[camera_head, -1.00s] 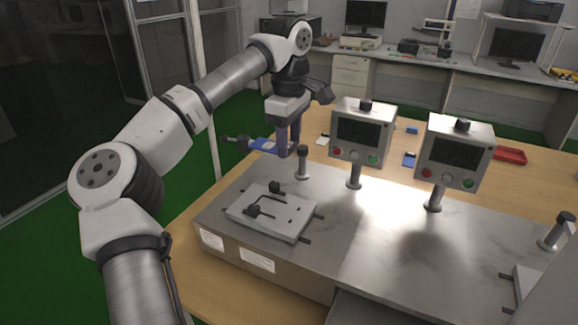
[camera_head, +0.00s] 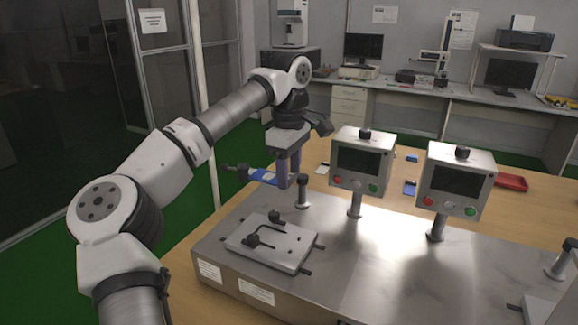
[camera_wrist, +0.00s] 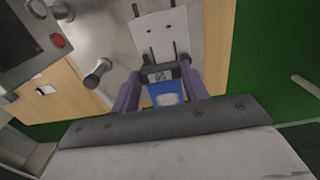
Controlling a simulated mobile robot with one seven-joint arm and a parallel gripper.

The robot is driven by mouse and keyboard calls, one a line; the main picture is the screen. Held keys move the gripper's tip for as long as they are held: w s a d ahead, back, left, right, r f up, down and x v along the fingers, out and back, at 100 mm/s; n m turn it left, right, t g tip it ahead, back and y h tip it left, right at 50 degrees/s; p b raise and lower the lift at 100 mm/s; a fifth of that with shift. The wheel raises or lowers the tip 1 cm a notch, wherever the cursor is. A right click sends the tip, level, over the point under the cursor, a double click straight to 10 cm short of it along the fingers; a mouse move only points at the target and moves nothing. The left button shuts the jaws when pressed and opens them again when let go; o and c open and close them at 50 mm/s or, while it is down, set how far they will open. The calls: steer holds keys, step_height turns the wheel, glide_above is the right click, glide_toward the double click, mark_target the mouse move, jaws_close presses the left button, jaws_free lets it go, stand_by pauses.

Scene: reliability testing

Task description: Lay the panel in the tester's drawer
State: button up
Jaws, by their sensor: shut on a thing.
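The blue panel (camera_head: 264,177) is in my gripper (camera_head: 289,182), held above the table at the left end of the metal bench. In the wrist view the blue panel (camera_wrist: 168,94) shows between the two purple fingers of my gripper (camera_wrist: 160,80), beside a dark block. My gripper is shut on it; the fingers hide part of it. The tester's drawer (camera_head: 291,252), a light grey plate with a black bar handle and rods, lies on the bench top, nearer and below the gripper. Its plate (camera_wrist: 160,34) also shows at the top of the wrist view.
Two control boxes on posts, the left one (camera_head: 361,160) and the right one (camera_head: 455,180), stand right of the gripper. A short metal post (camera_head: 303,192) stands close beside the fingers. A red tray (camera_head: 511,182) lies at the far right. The bench top between is bare.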

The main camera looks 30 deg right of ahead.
steer(key=shift+f+b, duration=2.95)
steer(key=shift+f, duration=4.45)
steer(key=shift+r, duration=0.1)
